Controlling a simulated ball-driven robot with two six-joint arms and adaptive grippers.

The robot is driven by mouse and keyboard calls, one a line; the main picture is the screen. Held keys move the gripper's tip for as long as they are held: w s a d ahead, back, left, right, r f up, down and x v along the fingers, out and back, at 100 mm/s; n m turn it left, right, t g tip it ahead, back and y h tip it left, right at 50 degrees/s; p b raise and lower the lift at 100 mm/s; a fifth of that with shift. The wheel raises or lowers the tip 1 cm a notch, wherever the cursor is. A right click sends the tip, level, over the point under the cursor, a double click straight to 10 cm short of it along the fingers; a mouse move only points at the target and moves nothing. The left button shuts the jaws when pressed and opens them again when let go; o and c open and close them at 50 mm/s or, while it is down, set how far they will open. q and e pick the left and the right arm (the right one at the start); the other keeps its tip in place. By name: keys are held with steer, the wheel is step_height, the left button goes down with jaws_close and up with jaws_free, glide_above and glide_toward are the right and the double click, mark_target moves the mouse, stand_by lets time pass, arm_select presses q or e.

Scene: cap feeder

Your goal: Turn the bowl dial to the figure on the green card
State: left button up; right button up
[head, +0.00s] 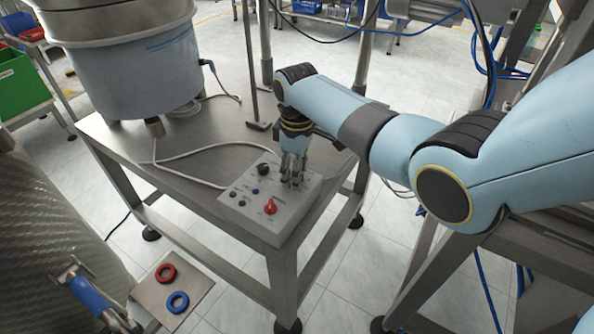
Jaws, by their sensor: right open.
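A grey control box (248,215) sits on the metal table near its front right corner. Its top carries a red knob (270,207), a black knob (264,169) and several small coloured buttons. My right gripper (293,182) points down over the back right part of the box. It is open, and its fingers hide whatever lies beneath them; I cannot tell whether they touch a dial. Printed marks on the box are too small to read. I cannot make out a green card. My left gripper is not in view.
A large light-blue bowl feeder (135,75) stands on the table (190,185) at the back left. A grey cable (190,152) crosses the tabletop to the box. A metal post (251,70) rises behind. Red (166,273) and blue (178,302) rings lie on a low plate at the lower left.

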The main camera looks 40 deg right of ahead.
jaws_close()
stand_by(0.4)
